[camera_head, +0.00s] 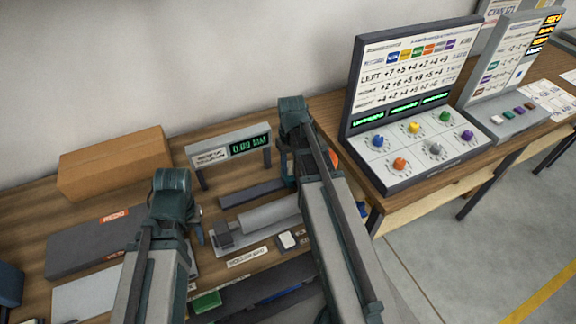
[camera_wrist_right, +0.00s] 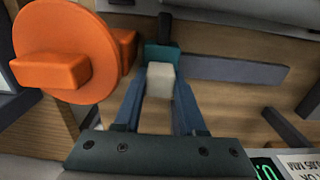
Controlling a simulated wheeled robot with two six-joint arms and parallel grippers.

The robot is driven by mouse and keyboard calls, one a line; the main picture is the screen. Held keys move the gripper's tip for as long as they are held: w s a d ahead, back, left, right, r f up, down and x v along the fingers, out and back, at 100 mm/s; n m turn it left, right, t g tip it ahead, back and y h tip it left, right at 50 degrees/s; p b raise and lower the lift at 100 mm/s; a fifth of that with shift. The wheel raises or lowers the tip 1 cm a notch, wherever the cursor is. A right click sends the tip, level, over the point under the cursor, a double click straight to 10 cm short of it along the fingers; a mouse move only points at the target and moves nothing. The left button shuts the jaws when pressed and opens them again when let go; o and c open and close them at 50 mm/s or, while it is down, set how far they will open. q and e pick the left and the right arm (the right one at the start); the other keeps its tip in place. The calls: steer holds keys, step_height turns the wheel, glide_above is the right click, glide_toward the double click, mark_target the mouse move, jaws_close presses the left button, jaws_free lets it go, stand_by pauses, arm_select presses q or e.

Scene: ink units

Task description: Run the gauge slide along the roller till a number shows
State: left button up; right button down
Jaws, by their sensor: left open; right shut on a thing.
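The gauge readout (camera_head: 230,150) stands behind the roller (camera_head: 270,212) and shows what looks like 0.00 MM in green. A dark rail (camera_head: 250,193) lies between them. It also shows in the right wrist view (camera_wrist_right: 235,68). My right gripper (camera_wrist_right: 158,100) is shut on the pale grip block of the gauge slide (camera_wrist_right: 160,80), with a teal part at its far end. In the head view my right arm hides the slide and that gripper. My left gripper (camera_head: 198,228) is open beside the roller's left end, mostly hidden by its own wrist.
An orange disc with a knob (camera_wrist_right: 65,60) is close beside my right fingers. A cardboard box (camera_head: 115,160) and a dark grey case (camera_head: 95,245) are at left. A panel with coloured knobs (camera_head: 415,105) stands on the right bench.

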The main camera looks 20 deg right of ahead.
steer(key=shift+d, duration=0.25)
arm_select(q)
steer(key=shift+d, duration=0.1)
arm_select(e)
steer(key=shift+c, duration=2.4)
jaws_free()
